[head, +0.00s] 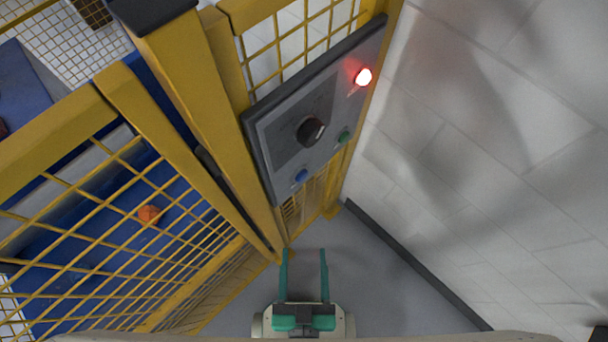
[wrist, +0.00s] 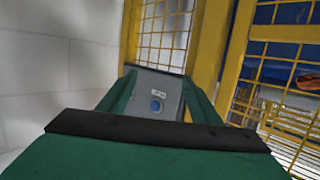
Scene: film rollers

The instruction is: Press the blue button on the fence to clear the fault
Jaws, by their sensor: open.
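The blue button (head: 301,175) sits at the lower left of a grey control panel (head: 270,128) on the yellow fence (head: 200,90). A green button (head: 344,137), a black rotary knob (head: 311,130) and a lit red lamp (head: 363,76) share the panel. My gripper (head: 304,252) has two green fingers, apart and empty, below the panel in the head view. In the wrist view the blue button (wrist: 156,105) shows between the fingers, under a small label. The gripper looks apart from the panel; the exact distance is hard to tell.
A white block wall (head: 480,150) stands to the right, with a dark skirting (head: 415,263) at the grey floor. Behind the fence mesh on the left are blue machinery and an orange round thing (head: 149,214). Floor between fence and wall is clear.

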